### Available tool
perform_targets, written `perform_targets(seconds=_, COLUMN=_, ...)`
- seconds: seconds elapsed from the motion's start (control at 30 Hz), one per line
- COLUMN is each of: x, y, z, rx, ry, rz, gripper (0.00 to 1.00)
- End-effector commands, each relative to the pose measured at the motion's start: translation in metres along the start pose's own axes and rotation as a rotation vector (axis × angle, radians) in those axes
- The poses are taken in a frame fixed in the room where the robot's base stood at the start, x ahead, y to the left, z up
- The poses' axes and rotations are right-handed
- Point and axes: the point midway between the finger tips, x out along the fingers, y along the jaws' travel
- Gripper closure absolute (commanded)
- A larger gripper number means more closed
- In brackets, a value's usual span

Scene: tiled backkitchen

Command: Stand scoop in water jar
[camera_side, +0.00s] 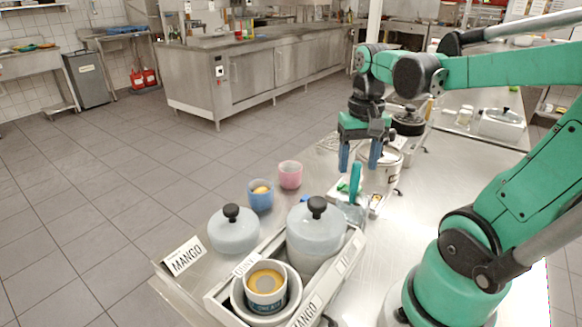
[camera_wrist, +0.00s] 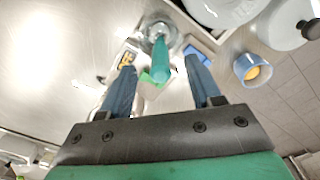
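The scoop's teal handle (camera_side: 355,181) points up out of a clear jar (camera_side: 352,214) and looks roughly upright. In the wrist view the handle (camera_wrist: 161,62) rises towards the camera from the clear round jar (camera_wrist: 158,32). The scoop's lower end is hard to make out through the jar. My gripper (camera_side: 359,168) is open above the jar, its two blue fingers pointing down. In the wrist view the fingers stand on either side of the handle, with a visible gap on both sides. Nothing is held.
A white crate (camera_side: 218,306) holding a lidded tub (camera_side: 315,236) and an orange-filled cup (camera_side: 266,284) stands in front. A blue cup (camera_side: 260,196), a pink cup (camera_side: 290,174) and another lidded tub (camera_side: 233,234) stand left. A white bucket (camera_side: 381,174) stands close behind the jar.

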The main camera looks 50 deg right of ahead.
Motion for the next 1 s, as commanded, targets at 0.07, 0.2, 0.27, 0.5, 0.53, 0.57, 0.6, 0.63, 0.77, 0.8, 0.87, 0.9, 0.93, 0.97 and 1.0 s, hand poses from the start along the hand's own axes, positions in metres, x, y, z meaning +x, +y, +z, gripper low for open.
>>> perform_targets(seconds=0.07, x=0.000, y=0.000, z=0.000, rx=0.000, ry=0.000, rz=0.000, gripper=0.43)
perform_targets(seconds=0.2, x=-0.005, y=0.000, z=0.000, rx=0.000, ry=0.000, rz=0.000, gripper=0.43)
perform_targets(seconds=0.27, x=-0.011, y=0.000, z=0.000, rx=0.000, ry=0.000, rz=0.000, gripper=0.43)
perform_targets(seconds=0.5, x=-0.041, y=0.000, z=0.000, rx=0.000, ry=0.000, rz=0.000, gripper=0.43)
perform_targets(seconds=0.53, x=-0.044, y=0.000, z=0.000, rx=0.000, ry=0.000, rz=0.000, gripper=0.43)
perform_targets(seconds=0.57, x=-0.047, y=0.000, z=0.000, rx=0.000, ry=0.000, rz=0.000, gripper=0.43)
perform_targets(seconds=0.6, x=-0.050, y=0.000, z=0.000, rx=0.000, ry=0.000, rz=0.000, gripper=0.43)
perform_targets(seconds=0.63, x=-0.052, y=0.000, z=0.000, rx=0.000, ry=0.000, rz=0.000, gripper=0.43)
perform_targets(seconds=0.77, x=-0.056, y=0.000, z=0.000, rx=0.000, ry=0.000, rz=0.000, gripper=0.43)
perform_targets(seconds=0.8, x=-0.056, y=0.000, z=0.000, rx=0.001, ry=0.000, rz=0.000, gripper=0.43)
perform_targets(seconds=0.87, x=-0.056, y=0.000, z=0.000, rx=0.000, ry=0.000, rz=0.000, gripper=0.43)
perform_targets(seconds=0.9, x=-0.056, y=0.000, z=0.000, rx=0.000, ry=0.000, rz=0.000, gripper=0.43)
perform_targets(seconds=0.93, x=-0.056, y=0.000, z=0.000, rx=0.000, ry=0.000, rz=0.000, gripper=0.43)
perform_targets(seconds=0.97, x=-0.056, y=0.000, z=0.000, rx=0.000, ry=0.000, rz=0.000, gripper=0.43)
perform_targets(seconds=1.0, x=-0.056, y=0.000, z=0.000, rx=0.000, ry=0.000, rz=0.000, gripper=0.43)
